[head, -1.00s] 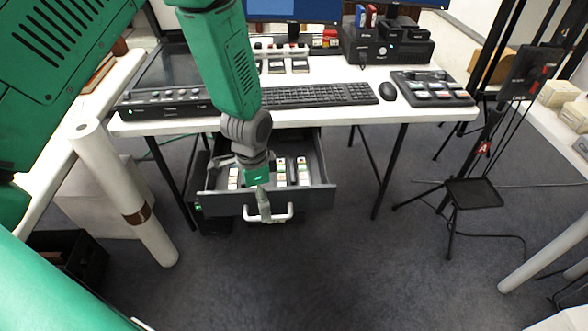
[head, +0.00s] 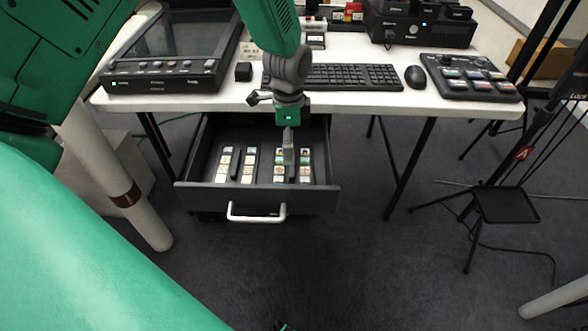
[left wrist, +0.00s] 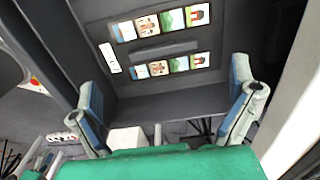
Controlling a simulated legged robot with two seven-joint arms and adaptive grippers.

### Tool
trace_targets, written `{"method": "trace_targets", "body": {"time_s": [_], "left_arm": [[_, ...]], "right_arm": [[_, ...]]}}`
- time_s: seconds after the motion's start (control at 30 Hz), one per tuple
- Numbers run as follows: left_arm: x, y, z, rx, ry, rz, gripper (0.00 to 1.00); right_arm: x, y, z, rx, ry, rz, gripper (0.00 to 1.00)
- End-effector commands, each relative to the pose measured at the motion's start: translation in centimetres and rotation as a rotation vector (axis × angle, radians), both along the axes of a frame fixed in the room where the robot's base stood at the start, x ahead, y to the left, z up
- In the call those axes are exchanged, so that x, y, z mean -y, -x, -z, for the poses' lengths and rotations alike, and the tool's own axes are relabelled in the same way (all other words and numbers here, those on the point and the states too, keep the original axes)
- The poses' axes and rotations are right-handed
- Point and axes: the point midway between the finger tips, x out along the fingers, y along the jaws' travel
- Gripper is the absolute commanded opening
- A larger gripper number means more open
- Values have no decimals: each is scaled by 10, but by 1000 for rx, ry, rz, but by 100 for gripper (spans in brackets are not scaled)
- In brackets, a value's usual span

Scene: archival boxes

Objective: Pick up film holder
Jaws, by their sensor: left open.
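Several film holders, dark strips with rows of small coloured frames, lie in the open drawer. In the head view one lies at the left (head: 224,163), one beside it (head: 250,164) and one at the right (head: 306,165); another is partly covered by my gripper. My left gripper (head: 288,158) points down over the right half of the drawer. In the left wrist view, my left gripper (left wrist: 168,108) is open with nothing between its fingers. Two holders, an upper one (left wrist: 160,23) and a lower one (left wrist: 172,66), lie beyond the fingertips. My right gripper is not seen.
The drawer (head: 310,200) has a white handle (head: 256,212) and hangs under a white desk (head: 345,103). A scanner (head: 165,78), keyboard (head: 350,77), mouse (head: 415,76) and button panel (head: 468,77) stand on the desk. Floor in front is clear; a tripod stand (head: 506,205) is at the right.

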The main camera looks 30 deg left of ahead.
Motion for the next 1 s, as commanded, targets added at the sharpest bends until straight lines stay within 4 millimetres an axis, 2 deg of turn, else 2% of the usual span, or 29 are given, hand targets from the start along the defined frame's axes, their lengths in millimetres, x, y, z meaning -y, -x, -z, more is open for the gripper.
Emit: {"method": "trace_targets", "body": {"time_s": [0.03, 0.1, 0.37, 0.63, 0.9, 0.93, 1.0], "left_arm": [[0, 0, 11, -1, 0, 0, 100], [0, -1, 20, -1, -1, -1, 100], [2, -1, 34, 0, -1, -1, 100], [5, -5, 74, 0, 0, -1, 100], [5, -6, 78, 2, 0, -2, 100], [5, -6, 78, 2, 0, -1, 96], [5, -6, 78, 1, 0, -1, 72]], "right_arm": [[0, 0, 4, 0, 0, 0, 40], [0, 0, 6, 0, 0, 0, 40], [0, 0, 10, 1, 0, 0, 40], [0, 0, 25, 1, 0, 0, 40], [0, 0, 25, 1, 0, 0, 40], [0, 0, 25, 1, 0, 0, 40], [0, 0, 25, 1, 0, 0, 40]]}}
